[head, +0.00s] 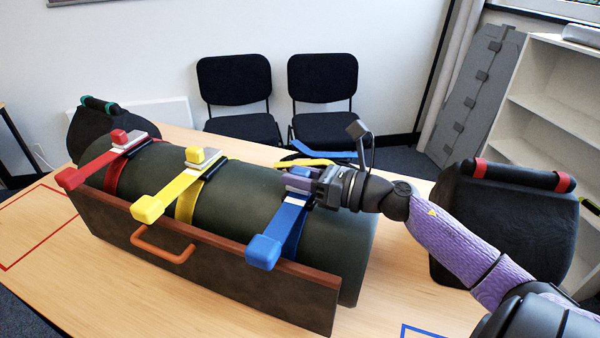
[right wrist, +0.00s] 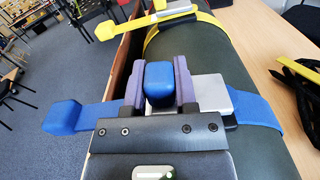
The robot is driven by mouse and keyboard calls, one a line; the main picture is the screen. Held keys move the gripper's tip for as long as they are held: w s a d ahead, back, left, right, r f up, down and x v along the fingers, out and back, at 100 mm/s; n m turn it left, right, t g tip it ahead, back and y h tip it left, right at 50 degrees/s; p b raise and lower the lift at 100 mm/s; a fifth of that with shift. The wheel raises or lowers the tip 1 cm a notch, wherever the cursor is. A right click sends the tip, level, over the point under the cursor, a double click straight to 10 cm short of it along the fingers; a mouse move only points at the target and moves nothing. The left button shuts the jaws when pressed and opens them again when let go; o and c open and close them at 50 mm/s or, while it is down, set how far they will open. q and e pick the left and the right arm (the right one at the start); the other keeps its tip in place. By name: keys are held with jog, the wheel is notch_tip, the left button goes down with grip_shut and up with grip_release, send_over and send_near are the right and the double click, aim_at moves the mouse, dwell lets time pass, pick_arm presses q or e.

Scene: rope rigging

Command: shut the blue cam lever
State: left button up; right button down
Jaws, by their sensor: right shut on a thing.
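The blue cam buckle sits on a blue strap (head: 289,228) around the dark green roll (head: 237,186). Its blue arm runs out over the front panel and ends in a blue block (head: 263,251), which also shows at the left of the right wrist view (right wrist: 62,117). A rounded blue knob (right wrist: 167,84) stands on the grey metal plate (right wrist: 212,96). My right gripper (head: 298,182) is shut on this knob, with a purple finger on each side of it in the right wrist view (right wrist: 165,85). In the head view the gripper hides most of the buckle. My left gripper is not in view.
Yellow (head: 172,196) and red (head: 95,166) buckles with similar arms sit further left on the roll. A brown panel (head: 230,272) with an orange handle (head: 163,248) stands along its front. A dark bag (head: 505,228) stands right, another (head: 95,127) at the far left end.

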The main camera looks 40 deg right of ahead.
jog(key=shift+s+a+f+n+b, duration=0.1)
jog(key=shift+a+f+n+b, duration=0.1)
jog(key=shift+f+n+b, duration=0.5)
jog(key=shift+r+n, duration=0.15)
jog(key=shift+n, duration=0.15)
jog(key=shift+c, duration=2)
grip_release()
jog(key=shift+s, duration=0.1)
jog(key=p+v, duration=0.1)
jog(key=v, duration=0.8)
jog(key=shift+s+d, duration=0.2)
jog(key=shift+s, duration=0.15)
